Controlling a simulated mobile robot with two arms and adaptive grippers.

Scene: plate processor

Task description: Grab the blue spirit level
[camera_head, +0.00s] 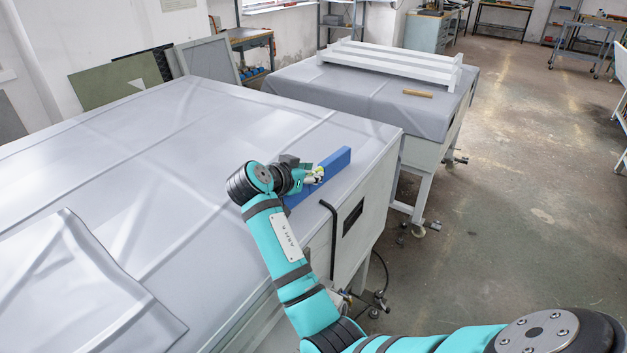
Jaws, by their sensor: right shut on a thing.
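The blue spirit level (334,164) is a long blue bar at the right edge of the large grey covered table (150,160). My right gripper (316,175) reaches over the table from the front and is shut on the level near its middle. The gripper and wrist hide part of the bar; its far end and a bit of its near end show. I cannot tell whether the level touches the table. My left gripper does not show.
A second covered table (375,97) behind holds a white rack (390,62) and a small wooden piece (417,93). Green and grey boards lean at the back left. A black handle (333,235) sticks out on the near table's side.

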